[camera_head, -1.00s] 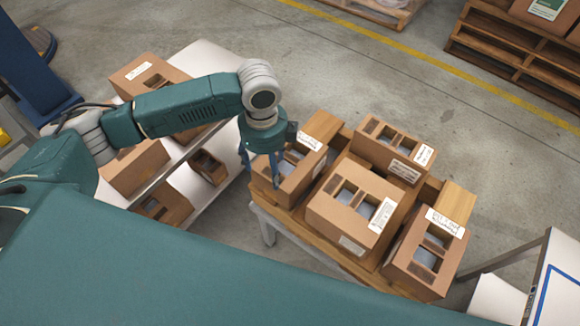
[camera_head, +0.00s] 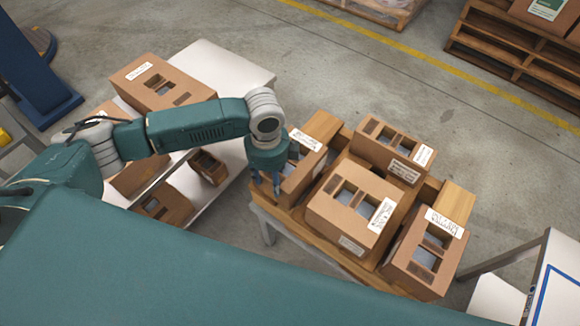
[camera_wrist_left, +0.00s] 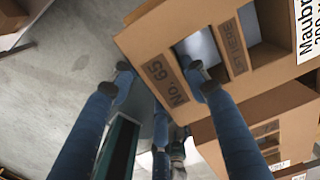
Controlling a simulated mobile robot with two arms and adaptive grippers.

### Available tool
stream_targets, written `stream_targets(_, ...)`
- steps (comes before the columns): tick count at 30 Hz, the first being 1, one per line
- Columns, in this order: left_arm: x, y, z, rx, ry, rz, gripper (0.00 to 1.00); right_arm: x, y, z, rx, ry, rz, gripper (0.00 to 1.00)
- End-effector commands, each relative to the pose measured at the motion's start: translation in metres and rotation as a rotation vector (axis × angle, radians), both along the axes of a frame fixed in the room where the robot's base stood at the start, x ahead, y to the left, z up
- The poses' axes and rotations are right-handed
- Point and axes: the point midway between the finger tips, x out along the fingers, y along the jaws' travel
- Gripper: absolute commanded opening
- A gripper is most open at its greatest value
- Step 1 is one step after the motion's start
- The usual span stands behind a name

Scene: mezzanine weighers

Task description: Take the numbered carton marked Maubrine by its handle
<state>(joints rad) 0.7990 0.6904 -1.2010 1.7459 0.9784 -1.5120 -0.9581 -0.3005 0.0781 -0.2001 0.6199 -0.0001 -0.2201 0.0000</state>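The carton marked "Maubr…" (camera_head: 304,182) stands at the left end of the wooden-topped stand, its white label cut off in the left wrist view. There its top (camera_wrist_left: 150,45) shows a brown strip reading "No. 65", a dark opening, and a strip with further print. My left gripper (camera_head: 266,186) is over the carton's near left edge. In the left wrist view the gripper (camera_wrist_left: 160,76) is open; one finger is outside the carton's edge, the other at the opening's corner by the "No. 65" strip. I cannot tell whether that fingertip is inside. My right gripper is not in view.
Similar labelled cartons stand close by: a middle one (camera_head: 340,213), a back one (camera_head: 375,140) and a right one (camera_head: 412,268). More cartons (camera_head: 150,95) sit on a white shelf unit (camera_head: 245,70) at left. Open floor (camera_head: 380,70) lies behind.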

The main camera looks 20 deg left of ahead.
Motion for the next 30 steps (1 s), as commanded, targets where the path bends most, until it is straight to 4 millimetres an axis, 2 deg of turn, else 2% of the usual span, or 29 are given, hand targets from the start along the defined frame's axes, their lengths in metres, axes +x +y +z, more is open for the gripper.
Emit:
stream_targets(1,0.000,0.000,0.000,0.000,0.000,0.000,0.16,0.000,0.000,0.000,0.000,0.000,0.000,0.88)
stream_targets(3,0.000,0.000,0.000,0.000,0.000,0.000,0.02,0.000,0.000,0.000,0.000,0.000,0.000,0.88)
stream_targets(4,0.000,0.000,0.000,0.000,0.000,0.000,0.00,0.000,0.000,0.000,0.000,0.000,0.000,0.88)
stream_targets(13,0.001,0.000,0.002,-0.002,-0.002,0.000,0.00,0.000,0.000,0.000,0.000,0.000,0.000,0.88)
stream_targets(17,0.001,-0.001,0.010,-0.003,-0.003,0.000,0.00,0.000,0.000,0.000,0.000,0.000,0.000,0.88)
stream_targets(23,0.002,-0.001,0.042,-0.004,-0.006,0.000,0.00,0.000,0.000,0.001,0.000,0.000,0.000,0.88)
stream_targets(30,0.003,-0.001,0.111,-0.003,-0.008,0.000,0.00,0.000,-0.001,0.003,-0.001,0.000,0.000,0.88)
